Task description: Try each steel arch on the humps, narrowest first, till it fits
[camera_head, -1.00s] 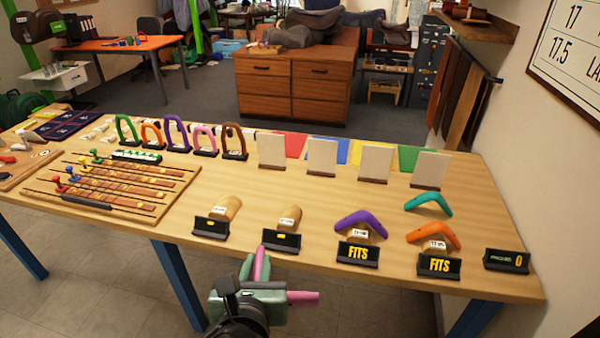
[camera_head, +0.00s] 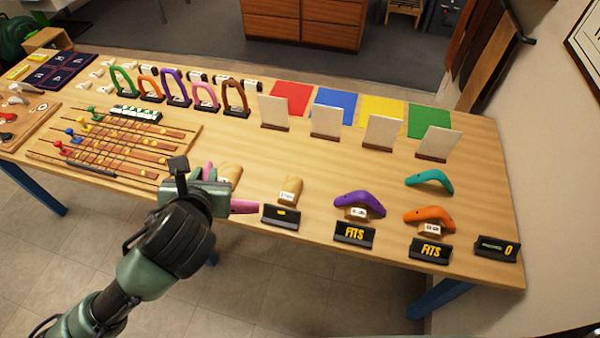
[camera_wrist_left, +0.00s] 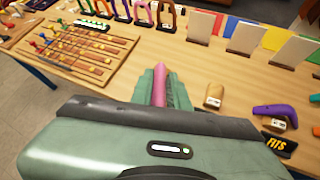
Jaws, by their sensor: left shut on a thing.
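The pink arch also shows between the fingers in the left wrist view (camera_wrist_left: 159,88). Whether it touches the hump is hidden. A teal arch (camera_head: 430,179) lies behind the orange one. My right gripper is out of view.
Several coloured arches stand upright in black holders at the back, including a brown arch (camera_head: 237,96). Pale panels (camera_head: 326,121) stand behind the humps. A board with wires and coloured knobs (camera_head: 120,140) lies left. A counter (camera_head: 496,248) reads 0 at the right edge.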

